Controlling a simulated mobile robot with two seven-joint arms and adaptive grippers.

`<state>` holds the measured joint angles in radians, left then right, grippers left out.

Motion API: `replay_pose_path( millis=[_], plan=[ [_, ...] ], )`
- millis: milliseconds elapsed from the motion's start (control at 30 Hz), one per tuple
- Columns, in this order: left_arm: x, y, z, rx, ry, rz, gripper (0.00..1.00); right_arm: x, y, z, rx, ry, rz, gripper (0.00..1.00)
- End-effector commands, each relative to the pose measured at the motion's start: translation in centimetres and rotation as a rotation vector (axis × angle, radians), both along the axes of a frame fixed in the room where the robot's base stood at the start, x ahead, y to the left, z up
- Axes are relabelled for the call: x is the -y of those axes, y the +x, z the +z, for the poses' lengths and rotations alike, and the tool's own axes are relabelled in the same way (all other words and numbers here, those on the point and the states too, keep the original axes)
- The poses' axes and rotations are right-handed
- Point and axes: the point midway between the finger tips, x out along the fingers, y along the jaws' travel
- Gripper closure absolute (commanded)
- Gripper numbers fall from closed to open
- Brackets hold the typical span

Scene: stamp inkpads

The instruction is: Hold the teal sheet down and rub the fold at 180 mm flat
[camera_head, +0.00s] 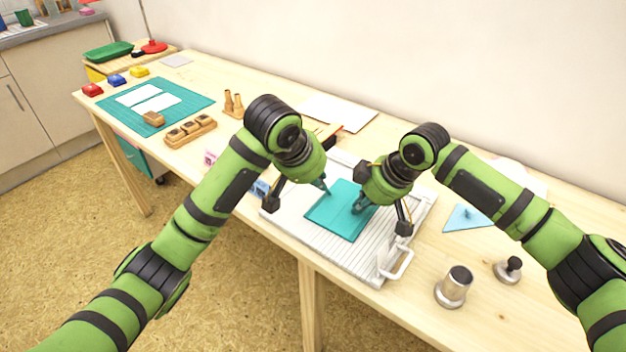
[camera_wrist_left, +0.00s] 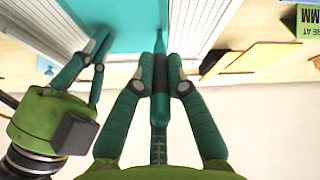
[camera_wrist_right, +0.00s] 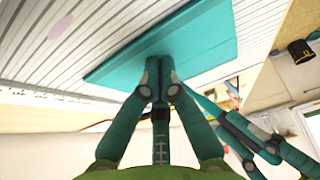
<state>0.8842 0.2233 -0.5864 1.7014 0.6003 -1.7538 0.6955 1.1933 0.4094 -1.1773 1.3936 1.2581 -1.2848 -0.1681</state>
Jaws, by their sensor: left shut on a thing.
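The teal sheet (camera_head: 334,220) lies on the white grooved board (camera_head: 290,228); it also shows in both wrist views (camera_wrist_left: 125,12) (camera_wrist_right: 205,38). My left gripper (camera_head: 325,186) is over the sheet's far left part. In the left wrist view, its fingers (camera_wrist_left: 162,75) are shut on a slim teal pointed tool (camera_wrist_left: 160,42), whose tip is at the sheet. My right gripper (camera_head: 362,206) is at the sheet's right part. In the right wrist view, its fingertips (camera_wrist_right: 160,68) are together, at the sheet's surface. I cannot tell how flat the fold is.
A blue triangle (camera_head: 468,217) lies right of the board. A stamp rack (camera_head: 190,130) and a green cutting mat (camera_head: 190,97) are farther left. White paper (camera_head: 340,110) lies behind.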

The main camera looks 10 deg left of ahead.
Motion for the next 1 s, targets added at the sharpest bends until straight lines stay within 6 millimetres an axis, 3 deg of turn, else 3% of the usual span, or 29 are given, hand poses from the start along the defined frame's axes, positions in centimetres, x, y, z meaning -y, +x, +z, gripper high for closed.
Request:
replay_pose_path(
  millis=[1000],
  plan=[
    [1.0,1.8,-0.1,-0.002,0.001,-0.001,1.00,0.1,-0.1,-0.4,-0.006,-0.004,0.000,1.00]
  ],
)
